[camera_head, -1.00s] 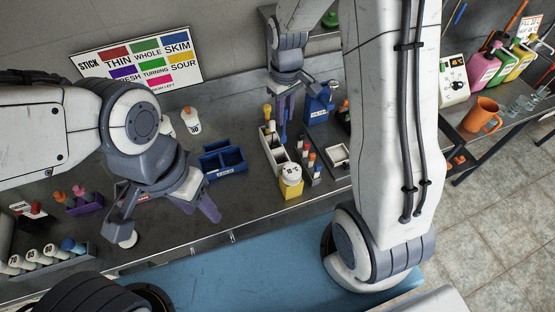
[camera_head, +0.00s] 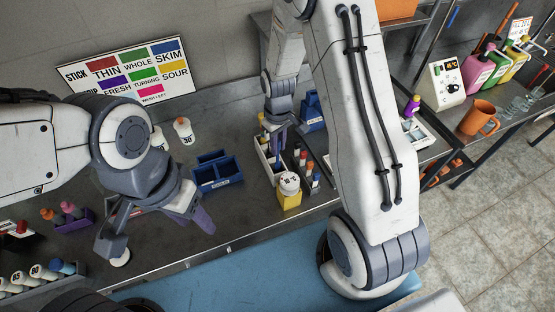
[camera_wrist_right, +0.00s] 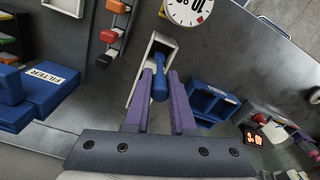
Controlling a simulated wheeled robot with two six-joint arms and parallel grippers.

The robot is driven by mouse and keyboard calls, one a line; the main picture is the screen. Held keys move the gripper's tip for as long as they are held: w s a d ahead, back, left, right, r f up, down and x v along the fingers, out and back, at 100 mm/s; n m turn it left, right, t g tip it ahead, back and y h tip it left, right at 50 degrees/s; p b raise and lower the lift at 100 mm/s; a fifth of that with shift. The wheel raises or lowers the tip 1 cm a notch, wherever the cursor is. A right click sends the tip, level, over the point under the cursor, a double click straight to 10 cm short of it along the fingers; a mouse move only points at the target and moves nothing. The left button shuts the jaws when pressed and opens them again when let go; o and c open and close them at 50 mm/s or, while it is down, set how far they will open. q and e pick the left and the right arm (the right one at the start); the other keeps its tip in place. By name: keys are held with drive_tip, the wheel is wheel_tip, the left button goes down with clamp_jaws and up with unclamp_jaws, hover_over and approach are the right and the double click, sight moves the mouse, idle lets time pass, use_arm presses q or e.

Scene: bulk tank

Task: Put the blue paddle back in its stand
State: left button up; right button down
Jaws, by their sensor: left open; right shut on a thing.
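The blue paddle (camera_wrist_right: 159,84) shows in the right wrist view as a rounded blue handle between the two purple fingers of my right gripper (camera_wrist_right: 162,82). The gripper is shut on it. A narrow white stand (camera_wrist_right: 162,42) lies right behind and around the handle in that view. In the head view my right gripper (camera_head: 277,148) is low over the white stand (camera_head: 266,165), near a yellow-topped piece. My left gripper (camera_head: 160,235) is open and empty over the bench's front left.
A blue divided bin (camera_head: 217,175) and a yellow box (camera_head: 289,200) with a round white top stand near the stand. A rack of coloured pieces (camera_head: 309,170) is just right. Blue filter boxes (camera_wrist_right: 50,88) show in the wrist view. The bench front-centre is clear.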

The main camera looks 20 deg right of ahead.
sight(278, 163)
wheel_tip(278, 163, down, 5)
drive_tip(key=shift+r+p, duration=0.1)
drive_tip(key=shift+p, duration=0.65)
drive_tip(key=shift+f, duration=0.35)
drive_tip(key=shift+f, duration=0.1)
drive_tip(key=c, duration=0.8)
unclamp_jaws()
drive_tip(key=shift+o, duration=0.2)
